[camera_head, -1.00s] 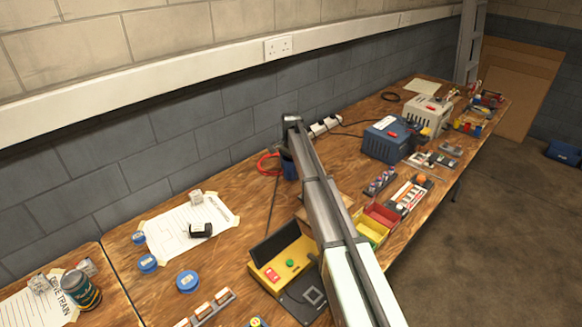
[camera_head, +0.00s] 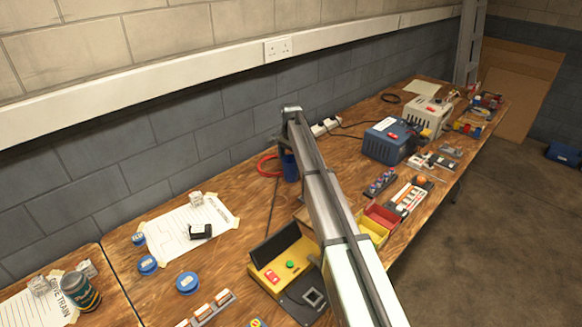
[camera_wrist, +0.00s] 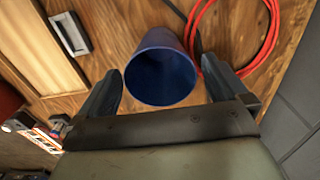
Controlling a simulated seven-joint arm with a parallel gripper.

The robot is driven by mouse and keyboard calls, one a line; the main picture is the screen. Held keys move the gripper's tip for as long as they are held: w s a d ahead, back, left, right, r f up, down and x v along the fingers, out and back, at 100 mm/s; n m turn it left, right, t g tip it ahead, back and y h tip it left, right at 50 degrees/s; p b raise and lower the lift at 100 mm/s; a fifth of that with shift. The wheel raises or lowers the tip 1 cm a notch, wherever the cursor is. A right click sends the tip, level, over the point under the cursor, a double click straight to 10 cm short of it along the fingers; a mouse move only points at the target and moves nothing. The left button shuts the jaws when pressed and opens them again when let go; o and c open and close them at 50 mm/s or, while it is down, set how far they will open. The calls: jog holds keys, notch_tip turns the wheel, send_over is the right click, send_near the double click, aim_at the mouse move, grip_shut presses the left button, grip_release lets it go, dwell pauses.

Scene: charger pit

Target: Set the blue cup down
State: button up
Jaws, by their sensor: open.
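The blue cup (camera_wrist: 161,70) stands on the wooden bench in the wrist view, its open mouth toward the camera. My gripper (camera_wrist: 165,90) is open, with one dark finger on each side of the cup and a gap visible on both sides. In the head view the blue cup (camera_head: 289,167) shows partly behind my arm, near the wall. My gripper (camera_head: 291,115) is at the far end of the arm there, above the cup, and its fingers are hard to make out.
A red cable coil (camera_wrist: 245,40) lies close beside the cup. A wooden board (camera_wrist: 38,45) lies on the other side. A yellow control box (camera_head: 283,262) and a blue charger (camera_head: 390,140) stand on the bench. The wall is close behind.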

notch_tip(320, 180, up, 8)
dwell(0.4)
jog(key=shift+f, duration=0.1)
